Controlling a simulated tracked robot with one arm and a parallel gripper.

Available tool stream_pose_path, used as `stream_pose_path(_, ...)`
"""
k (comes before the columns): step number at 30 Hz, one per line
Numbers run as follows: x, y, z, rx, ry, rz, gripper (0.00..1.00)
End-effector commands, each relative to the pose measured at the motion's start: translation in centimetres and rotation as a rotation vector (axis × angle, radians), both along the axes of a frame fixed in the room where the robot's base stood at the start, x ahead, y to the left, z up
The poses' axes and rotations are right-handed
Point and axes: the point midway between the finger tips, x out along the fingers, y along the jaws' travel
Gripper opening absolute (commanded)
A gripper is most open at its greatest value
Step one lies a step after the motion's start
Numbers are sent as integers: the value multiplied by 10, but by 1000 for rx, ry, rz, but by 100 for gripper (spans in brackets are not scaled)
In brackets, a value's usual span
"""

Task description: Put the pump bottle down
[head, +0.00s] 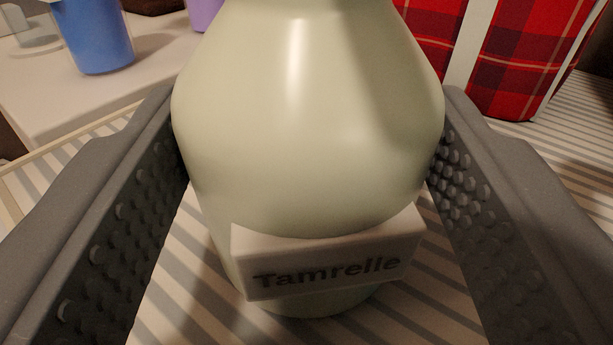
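A pale green pump bottle (300,130) fills the middle of the head view, with its top cut off by the upper edge. A raised white label reading "Tamrelle" (327,262) is on its front. My gripper (308,120) has one grey, studded finger on each side of the bottle's wide body, and both meet its sides. The bottle looks roughly upright. Its base shows below the label, over a grey-and-white striped surface (420,310); I cannot tell whether it touches that surface.
A red plaid box or bag (525,60) with a pale band stands behind on the right. A blue cup-like container (97,38) stands on a whitish raised surface (130,75) at the upper left, with a partly visible purple item (206,14) nearby. Striped surface shows free at the lower right.

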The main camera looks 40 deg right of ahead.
Motion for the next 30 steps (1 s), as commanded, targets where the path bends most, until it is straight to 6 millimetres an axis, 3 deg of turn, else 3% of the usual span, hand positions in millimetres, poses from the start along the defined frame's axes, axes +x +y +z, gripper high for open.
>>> stream_pose_path(3,0,0,0,-1,-1,0,21)
stream_pose_path(4,0,0,-1,-1,-1,0,61)
stream_pose_path(6,0,0,0,-1,-1,1,77)
stream_pose_path(19,-5,5,0,1,2,2,77)
stream_pose_path(30,-54,39,1,2,3,4,77)
